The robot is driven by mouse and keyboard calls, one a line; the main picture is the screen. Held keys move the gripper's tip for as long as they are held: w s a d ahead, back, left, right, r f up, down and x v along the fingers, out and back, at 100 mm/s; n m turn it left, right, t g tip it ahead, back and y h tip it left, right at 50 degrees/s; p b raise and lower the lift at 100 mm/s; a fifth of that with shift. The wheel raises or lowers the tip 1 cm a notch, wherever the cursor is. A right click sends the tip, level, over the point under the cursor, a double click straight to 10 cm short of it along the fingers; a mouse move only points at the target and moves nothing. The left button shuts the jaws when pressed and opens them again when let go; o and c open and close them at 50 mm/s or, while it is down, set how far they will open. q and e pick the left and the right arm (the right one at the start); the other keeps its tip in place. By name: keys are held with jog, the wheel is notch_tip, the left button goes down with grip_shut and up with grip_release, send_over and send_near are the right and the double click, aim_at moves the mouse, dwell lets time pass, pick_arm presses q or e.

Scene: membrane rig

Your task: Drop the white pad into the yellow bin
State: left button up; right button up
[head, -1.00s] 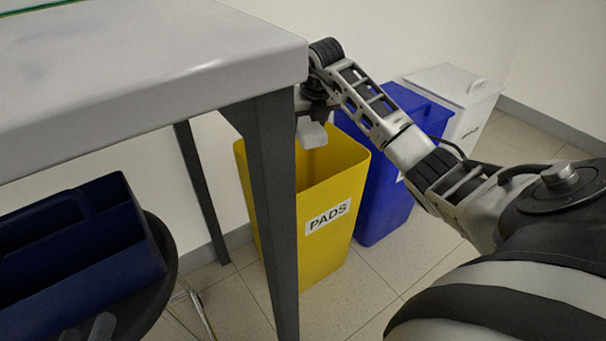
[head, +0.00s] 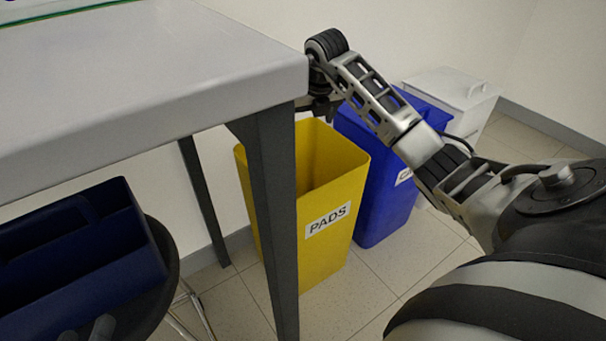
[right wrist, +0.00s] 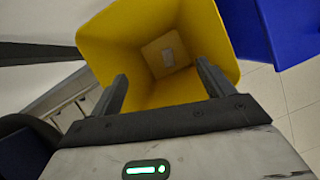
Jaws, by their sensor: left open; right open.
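My right gripper (right wrist: 162,84) is open and empty above the bin's mouth. In the head view it is mostly hidden behind the table corner and my wrist. My left gripper (head: 86,332) shows only as grey tips at the bottom left edge, open.
A blue bin (head: 385,205) stands right of the yellow one, with a white lidded bin (head: 455,90) behind. The table (head: 150,75) and its front leg (head: 272,220) are close on the left. A dark blue tray (head: 90,260) rests on a round stool.

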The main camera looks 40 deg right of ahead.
pick_arm(q)
jog(key=f+y+p, duration=0.1)
jog(key=a+f+m+g+p, duration=0.1)
jog(key=p, duration=0.1)
jog(key=shift+s+a+y, duration=0.1)
jog(key=shift+s+y, duration=0.25)
jog(key=shift+y, duration=0.05)
pick_arm(e)
jog(key=v, duration=1.2)
jog(key=shift+r, duration=0.2)
